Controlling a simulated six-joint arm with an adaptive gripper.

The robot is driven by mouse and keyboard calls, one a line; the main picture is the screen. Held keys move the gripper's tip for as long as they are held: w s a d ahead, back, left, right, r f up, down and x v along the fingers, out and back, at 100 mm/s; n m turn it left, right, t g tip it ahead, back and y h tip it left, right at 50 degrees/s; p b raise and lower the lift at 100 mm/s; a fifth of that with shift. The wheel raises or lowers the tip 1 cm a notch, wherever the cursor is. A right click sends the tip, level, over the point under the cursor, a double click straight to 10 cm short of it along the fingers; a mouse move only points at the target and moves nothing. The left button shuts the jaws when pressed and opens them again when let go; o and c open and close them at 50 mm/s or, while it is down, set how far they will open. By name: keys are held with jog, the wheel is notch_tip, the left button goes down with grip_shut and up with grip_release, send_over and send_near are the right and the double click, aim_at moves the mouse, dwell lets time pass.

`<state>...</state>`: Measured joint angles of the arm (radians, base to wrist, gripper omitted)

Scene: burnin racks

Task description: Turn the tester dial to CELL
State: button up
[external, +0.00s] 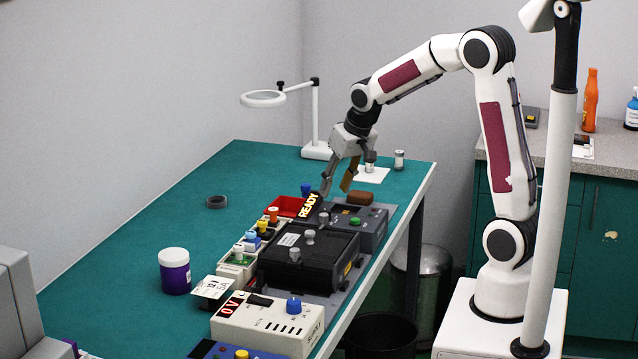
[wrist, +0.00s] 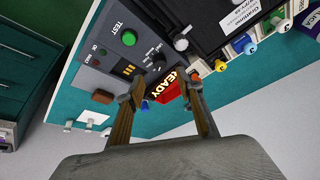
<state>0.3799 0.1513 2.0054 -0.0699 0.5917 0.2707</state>
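The tester is the grey box (external: 373,236) at the far end of the row. It has a green TEST button (external: 355,221), also seen in the wrist view (wrist: 129,38), and a lit READY sign (external: 308,204). A small dial (wrist: 159,63) sits between the button and the sign in the wrist view. Its labels are too small to read, so I cannot tell its setting. My gripper (external: 338,190) is above the far side of the tester, fingers pointing down. In the wrist view my gripper (wrist: 167,88) has its fingers well apart, with nothing held, short of the dial.
A black rack (external: 300,268) with grey knobs stands directly beside the tester. A brown block (external: 360,198) lies at the tester's far edge. A red bin (external: 285,206) and a magnifier lamp (external: 315,150) are nearby. The bench's left side (external: 130,235) is mostly clear.

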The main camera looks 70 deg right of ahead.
aim_at(326, 210)
jog(key=shift+x, duration=3.9)
grip_shut()
